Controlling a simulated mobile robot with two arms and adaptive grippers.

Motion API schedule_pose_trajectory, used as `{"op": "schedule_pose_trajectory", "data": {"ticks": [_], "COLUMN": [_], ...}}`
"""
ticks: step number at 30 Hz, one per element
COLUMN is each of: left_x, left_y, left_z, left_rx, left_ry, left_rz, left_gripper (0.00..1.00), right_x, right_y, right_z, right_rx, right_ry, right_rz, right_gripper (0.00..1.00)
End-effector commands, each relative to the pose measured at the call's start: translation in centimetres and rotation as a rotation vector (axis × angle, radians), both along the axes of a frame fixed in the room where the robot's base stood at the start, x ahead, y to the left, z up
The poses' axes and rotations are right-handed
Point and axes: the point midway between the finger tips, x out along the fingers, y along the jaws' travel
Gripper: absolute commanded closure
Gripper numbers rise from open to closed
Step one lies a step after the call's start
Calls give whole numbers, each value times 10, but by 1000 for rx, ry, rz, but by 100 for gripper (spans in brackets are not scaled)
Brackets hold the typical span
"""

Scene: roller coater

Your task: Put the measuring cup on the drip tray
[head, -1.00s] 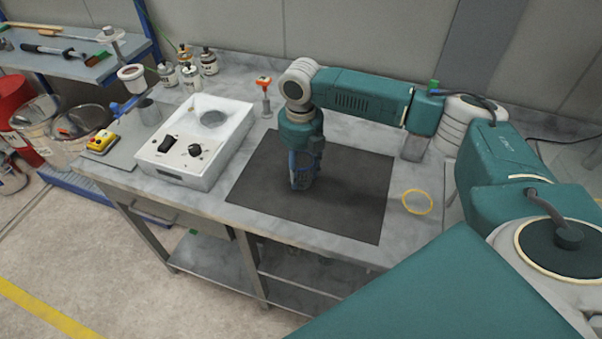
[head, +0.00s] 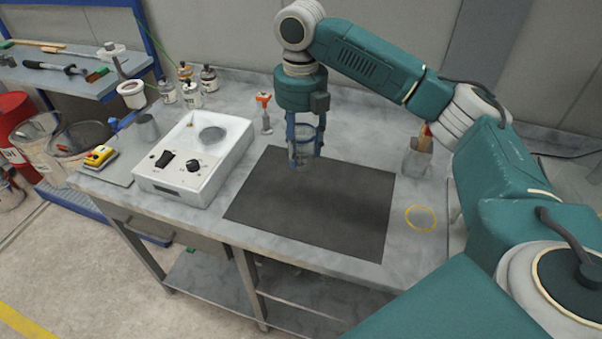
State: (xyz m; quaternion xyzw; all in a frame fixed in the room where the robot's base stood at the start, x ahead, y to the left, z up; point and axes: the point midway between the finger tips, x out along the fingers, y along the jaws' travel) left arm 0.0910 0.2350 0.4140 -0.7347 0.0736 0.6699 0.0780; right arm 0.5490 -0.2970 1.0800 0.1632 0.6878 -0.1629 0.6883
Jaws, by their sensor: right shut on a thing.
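The measuring cup (head: 302,158) is a clear, see-through cup with markings. My right gripper (head: 305,150) points down and is shut on it, with a blue finger on either side. The cup is upright and appears to be held above the back part of the dark mat (head: 320,212). A thin grey tray (head: 119,174), which looks like the drip tray, lies at the left end of the bench. My left gripper is not in view.
A white machine (head: 180,186) with knobs stands between the mat and the grey tray. A small orange-topped stand (head: 265,112) and several bottles (head: 190,95) are behind. A jar (head: 417,160) stands right, near a yellow ring (head: 421,217).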

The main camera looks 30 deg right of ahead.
Motion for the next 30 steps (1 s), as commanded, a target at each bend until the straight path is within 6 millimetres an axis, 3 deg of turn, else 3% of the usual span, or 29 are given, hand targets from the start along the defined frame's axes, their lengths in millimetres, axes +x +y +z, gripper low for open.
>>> {"op": "schedule_pose_trajectory", "data": {"ticks": [6,12,20,30], "left_x": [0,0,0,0], "left_y": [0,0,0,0], "left_z": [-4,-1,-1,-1], "left_rx": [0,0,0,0], "left_ry": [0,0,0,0], "left_rz": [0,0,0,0], "left_gripper": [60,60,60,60], "right_x": [1,0,-2,-22], "right_y": [0,0,3,26], "right_z": [49,66,65,46], "right_rx": [0,-1,0,-1], "right_ry": [-3,0,1,2], "right_rz": [0,0,-62,-578], "right_gripper": [81,81,81,81]}}
